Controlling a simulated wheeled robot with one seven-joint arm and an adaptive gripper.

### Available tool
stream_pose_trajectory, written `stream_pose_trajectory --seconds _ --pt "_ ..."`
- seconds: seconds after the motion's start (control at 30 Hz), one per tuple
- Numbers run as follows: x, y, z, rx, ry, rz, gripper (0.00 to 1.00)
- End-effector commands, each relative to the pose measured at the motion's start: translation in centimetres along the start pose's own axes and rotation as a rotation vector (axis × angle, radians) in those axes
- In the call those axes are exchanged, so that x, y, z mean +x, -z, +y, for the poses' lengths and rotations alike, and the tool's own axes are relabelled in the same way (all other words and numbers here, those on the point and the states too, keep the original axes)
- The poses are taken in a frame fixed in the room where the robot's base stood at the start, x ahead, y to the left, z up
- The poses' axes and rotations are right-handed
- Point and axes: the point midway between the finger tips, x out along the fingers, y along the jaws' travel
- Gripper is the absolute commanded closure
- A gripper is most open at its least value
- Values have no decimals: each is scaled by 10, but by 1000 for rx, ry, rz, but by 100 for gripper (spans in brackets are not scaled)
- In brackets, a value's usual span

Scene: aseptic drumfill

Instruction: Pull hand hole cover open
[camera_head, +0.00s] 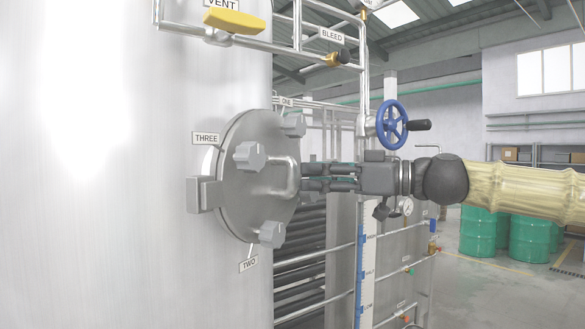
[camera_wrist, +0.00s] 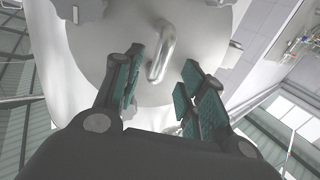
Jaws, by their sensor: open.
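The hand hole cover (camera_head: 245,205) is a round grey metal disc on the side of a large steel tank (camera_head: 120,160). It looks seated against the tank, with a hinge block (camera_head: 205,194) at its left. Grey knobs labelled ONE (camera_head: 292,124), TWO (camera_head: 271,234) and THREE (camera_head: 249,156) sit around its rim. A bent bar handle (camera_head: 285,178) stands out from the cover. My gripper (camera_head: 304,178) is just right of the handle, pointing at it. In the wrist view, its green-padded fingers (camera_wrist: 158,92) are apart, with the handle (camera_wrist: 160,52) ahead between them, not gripped.
A blue handwheel valve (camera_head: 391,125) is above my gripper. Pipes labelled VENT and BLEED (camera_head: 332,36) run overhead. A pressure gauge (camera_head: 405,206) and a blue level scale (camera_head: 362,265) are below and beside the arm. Green drums (camera_head: 530,238) stand far right; the floor before them is clear.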

Motion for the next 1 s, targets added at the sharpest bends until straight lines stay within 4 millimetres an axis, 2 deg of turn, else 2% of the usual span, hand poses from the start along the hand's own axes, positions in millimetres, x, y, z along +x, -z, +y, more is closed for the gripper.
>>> stream_pose_trajectory --seconds 0.1,0.3,0.5,0.8,1.0 --pt "20 2 0 2 1 -2 59" --pt "42 1 1 1 0 -2 59" --pt "52 0 0 1 0 0 59" --pt "53 -1 0 1 -1 0 59" --pt "53 -1 0 0 0 0 96"
